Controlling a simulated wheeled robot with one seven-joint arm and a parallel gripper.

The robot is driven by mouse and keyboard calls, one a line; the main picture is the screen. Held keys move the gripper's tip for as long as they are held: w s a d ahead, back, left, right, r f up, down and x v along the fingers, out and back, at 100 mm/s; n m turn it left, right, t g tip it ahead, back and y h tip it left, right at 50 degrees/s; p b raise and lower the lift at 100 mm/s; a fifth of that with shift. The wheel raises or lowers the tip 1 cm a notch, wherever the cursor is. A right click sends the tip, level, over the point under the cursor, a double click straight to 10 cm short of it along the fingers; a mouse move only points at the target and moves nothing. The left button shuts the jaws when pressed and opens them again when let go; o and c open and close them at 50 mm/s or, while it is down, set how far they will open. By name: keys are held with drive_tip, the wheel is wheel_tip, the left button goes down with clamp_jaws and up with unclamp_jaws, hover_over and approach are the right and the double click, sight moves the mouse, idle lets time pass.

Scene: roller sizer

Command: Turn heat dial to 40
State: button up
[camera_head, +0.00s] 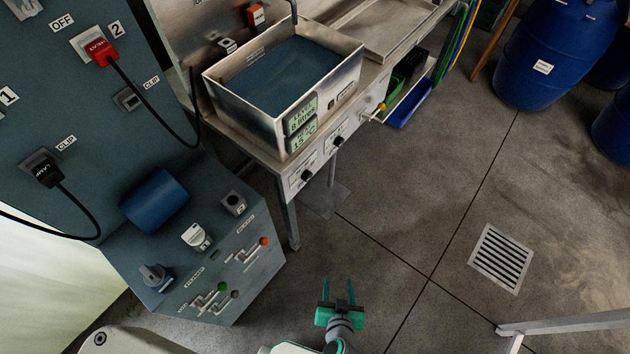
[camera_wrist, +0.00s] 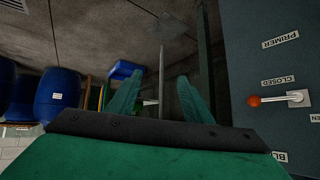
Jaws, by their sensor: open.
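Two small black dials sit on the steel bench front below the water bath: a left dial (camera_head: 307,175) and a right dial (camera_head: 338,142). Their labels are too small to read, so I cannot tell which is the heat dial. A green display (camera_head: 301,137) on the bath's corner appears to read about 15 °C on its lower part. My gripper (camera_head: 338,284) is open and empty over the floor, in front of and below the bench, well apart from both dials. In the wrist view its two green fingers (camera_wrist: 157,92) are spread with nothing between them.
A blue-grey control console (camera_head: 240,282) with levers and knobs stands left of my gripper. Its orange-knobbed lever (camera_wrist: 255,101) shows at the right of the wrist view. A bench leg (camera_head: 290,225) stands between. Blue barrels (camera_head: 550,60) stand far right; the middle floor is clear.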

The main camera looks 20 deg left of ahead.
drive_tip(key=w+a+f+n+g+y, duration=0.1)
drive_tip(key=w+a+f+n+y, duration=0.2)
drive_tip(key=w, duration=0.5)
drive_tip(key=n+g+y, duration=0.2)
drive_tip(key=n+y, duration=0.7)
drive_tip(key=y, duration=0.2)
approach(310, 178)
drive_tip(key=x, duration=0.8)
drive_tip(key=c, duration=1.1)
